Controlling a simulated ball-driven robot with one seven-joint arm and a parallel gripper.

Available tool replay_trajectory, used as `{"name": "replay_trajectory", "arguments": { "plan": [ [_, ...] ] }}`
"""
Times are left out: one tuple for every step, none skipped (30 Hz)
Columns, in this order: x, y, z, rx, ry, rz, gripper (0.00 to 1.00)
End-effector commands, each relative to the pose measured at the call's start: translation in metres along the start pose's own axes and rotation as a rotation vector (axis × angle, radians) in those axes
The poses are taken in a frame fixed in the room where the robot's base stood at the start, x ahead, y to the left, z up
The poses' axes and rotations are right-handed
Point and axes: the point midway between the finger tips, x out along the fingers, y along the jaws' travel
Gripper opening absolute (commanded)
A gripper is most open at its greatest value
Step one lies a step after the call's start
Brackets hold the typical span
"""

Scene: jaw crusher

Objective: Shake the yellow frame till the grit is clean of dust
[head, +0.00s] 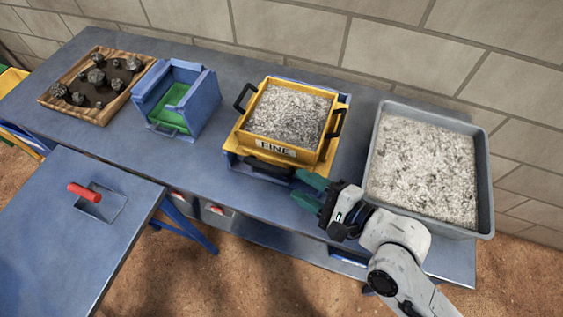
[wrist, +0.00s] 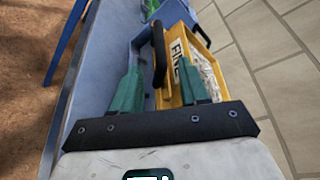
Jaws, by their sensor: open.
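The yellow frame (head: 322,150), marked FINE, sits level on a blue stand on the bench and is filled with speckled grey-white grit (head: 287,113). It has black handles on its left and right sides and a black front handle (head: 268,168). My gripper (head: 299,187) is open at the frame's front right, its green fingers pointing at the front handle. In the wrist view the yellow frame (wrist: 178,70) is ahead, and the black handle (wrist: 158,50) appears between the spread fingertips (wrist: 160,72). I cannot tell whether a finger touches it.
A grey tray (head: 486,190) of pale grit stands right of the frame, close to my arm. Left are a blue box (head: 203,100) with a green inside and a wooden tray (head: 58,100) of dark rocks. A red-handled scoop (head: 98,198) lies on the nearer table.

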Motion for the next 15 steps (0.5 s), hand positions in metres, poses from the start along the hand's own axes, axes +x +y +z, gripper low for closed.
{"name": "replay_trajectory", "arguments": {
  "plan": [
    [0.005,-0.001,0.002,0.002,-0.003,0.0,0.44],
    [0.009,-0.001,0.002,0.002,-0.004,0.0,0.44],
    [0.015,-0.001,0.002,0.002,-0.003,0.001,0.44],
    [0.02,-0.001,0.002,0.002,-0.003,0.001,0.44],
    [0.025,-0.001,0.003,0.003,-0.004,0.001,0.44],
    [0.032,0.0,0.003,0.002,-0.004,0.002,0.44],
    [0.037,-0.001,0.003,0.002,-0.004,0.001,0.44],
    [0.042,-0.001,0.003,0.001,-0.004,0.002,0.44],
    [0.049,0.0,0.003,0.001,-0.004,0.002,0.44],
    [0.054,0.0,0.003,0.002,-0.004,0.002,0.44],
    [0.058,0.0,0.003,0.001,-0.004,0.002,0.44],
    [0.064,0.0,0.002,0.0,-0.003,0.001,0.44],
    [0.068,0.0,0.003,0.0,-0.004,0.001,0.44],
    [0.072,0.0,0.002,0.0,-0.003,0.002,0.44],
    [0.077,0.0,0.003,0.001,-0.004,0.002,0.44]
  ]
}}
